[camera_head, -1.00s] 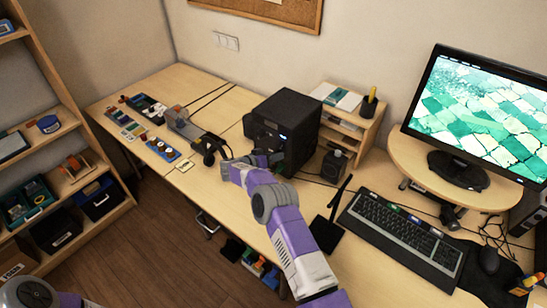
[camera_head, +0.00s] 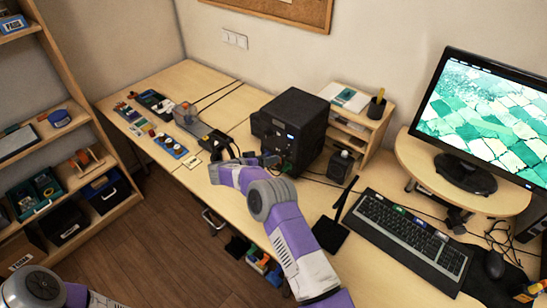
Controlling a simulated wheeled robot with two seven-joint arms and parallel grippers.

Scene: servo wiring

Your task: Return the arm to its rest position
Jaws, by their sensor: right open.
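My right arm (camera_head: 285,225), purple and grey, reaches from the bottom edge over the front of the desk. Its right gripper (camera_head: 250,156) is open, in front of the black box-shaped device (camera_head: 290,128) and partly hidden by my own wrist. I see nothing held in it. I cannot tell whether it touches the box. A small dark device (camera_head: 216,143) with a cable stands on the desk just left of the gripper. My left arm (camera_head: 38,290) shows only at the bottom left corner, and its gripper is out of view.
Blue parts boards (camera_head: 171,146) and small trays (camera_head: 156,103) lie on the desk's left part. A small speaker (camera_head: 340,166), a black stand (camera_head: 331,235), a keyboard (camera_head: 410,236) and a monitor (camera_head: 485,118) are to the right. A shelf (camera_head: 85,170) stands at the left.

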